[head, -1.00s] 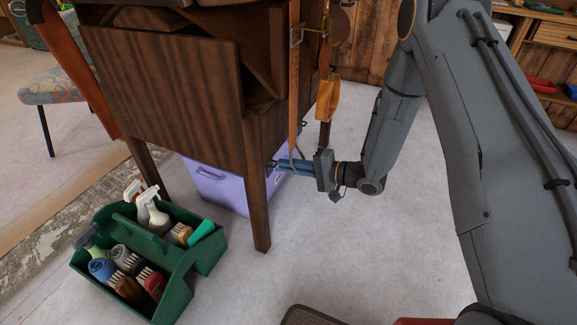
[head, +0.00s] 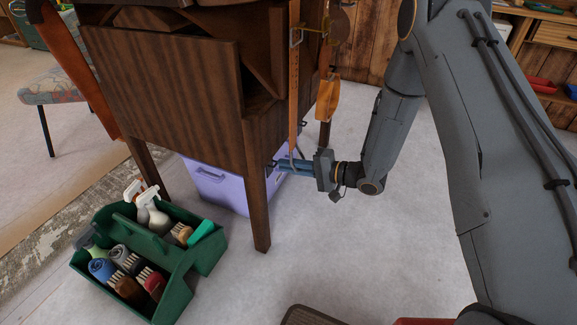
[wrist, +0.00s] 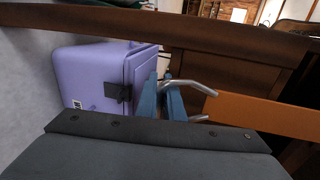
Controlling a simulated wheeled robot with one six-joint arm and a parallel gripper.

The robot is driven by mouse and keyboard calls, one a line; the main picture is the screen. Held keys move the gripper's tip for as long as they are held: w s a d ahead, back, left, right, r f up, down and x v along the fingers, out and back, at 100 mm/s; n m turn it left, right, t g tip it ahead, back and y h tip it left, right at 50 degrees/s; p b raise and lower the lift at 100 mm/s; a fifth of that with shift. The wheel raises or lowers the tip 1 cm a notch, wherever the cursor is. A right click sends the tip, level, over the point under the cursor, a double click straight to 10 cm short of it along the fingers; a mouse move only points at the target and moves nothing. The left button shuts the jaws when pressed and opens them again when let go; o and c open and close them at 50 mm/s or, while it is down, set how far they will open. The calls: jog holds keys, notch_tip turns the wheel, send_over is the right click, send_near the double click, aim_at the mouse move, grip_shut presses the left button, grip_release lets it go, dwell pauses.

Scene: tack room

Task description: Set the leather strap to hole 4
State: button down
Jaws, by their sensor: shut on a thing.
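The hole numbers are too small to read. A silver curved metal stirrup (wrist: 190,85) is at the strap's lower end; the strap (wrist: 262,115) also shows at the right in the wrist view. My gripper (head: 284,165) reaches in from the right, low beside the stand. Its blue fingers (wrist: 162,98) are closed on the stirrup, whose gripped part is partly hidden between them.
The wooden stand (head: 165,85) and its front leg (head: 256,212) are close to my gripper. A purple box (head: 222,185) sits beneath it. A green caddy (head: 185,265) with brushes and bottles stands at front left. A second, wider orange strap piece (head: 327,100) hangs nearby.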

jog(key=shift+r, duration=0.1)
notch_tip(320, 180, up, 3)
jog(key=p, duration=0.3)
jog(key=c, duration=1.9)
grip_release()
jog(key=p+v, duration=0.1)
jog(key=v, duration=0.7)
jog(key=shift+p, duration=0.4)
